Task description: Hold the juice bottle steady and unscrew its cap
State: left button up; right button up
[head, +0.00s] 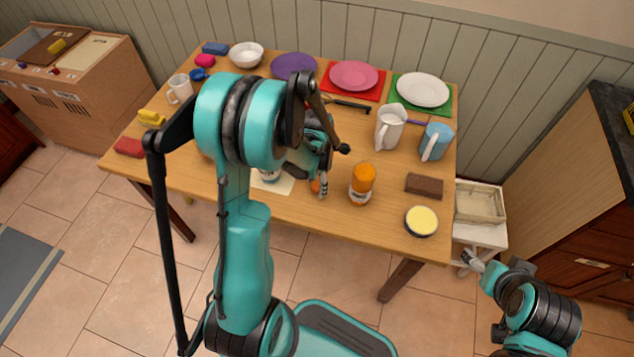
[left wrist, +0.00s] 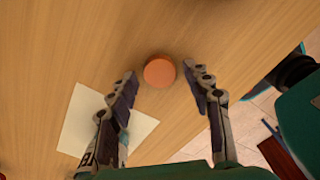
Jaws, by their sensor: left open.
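The juice bottle (head: 361,188), orange with a pale label and a broad orange top, stands upright on the wooden table near its front edge. My left gripper (head: 310,182) is over the table to the left of the bottle, apart from it. In the left wrist view its two fingers (left wrist: 162,88) are spread with nothing held. A small round orange thing (left wrist: 159,72) lies between and beyond the fingertips; it is partly hidden in the head view (head: 316,186). I cannot tell if it is a loose cap. My right gripper (head: 468,262) is low at the right, off the table, its fingers unclear.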

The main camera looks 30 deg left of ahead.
pick_arm(q)
notch_tip(320, 180, up, 10)
jog(key=r+p, duration=0.1)
jog(key=p, duration=0.3)
notch_tip(320, 180, up, 6)
jog(key=m+t, duration=0.2)
jog(key=m, duration=0.5)
send_over(317, 186)
jog(key=s+d, duration=0.2)
jog(key=d, duration=0.1)
jog(key=s+d+r+m+t, duration=0.2)
jog(key=s+d+r+m, duration=0.1)
jog(key=m, duration=0.8)
jog(key=s+d+r+m+t, duration=0.3)
jog(key=s+m, duration=0.3)
jog(key=m, duration=0.5)
jog(key=shift+d+r+m, duration=0.35)
jog(key=shift+d+m, duration=0.05)
jog(key=shift+d, duration=0.5)
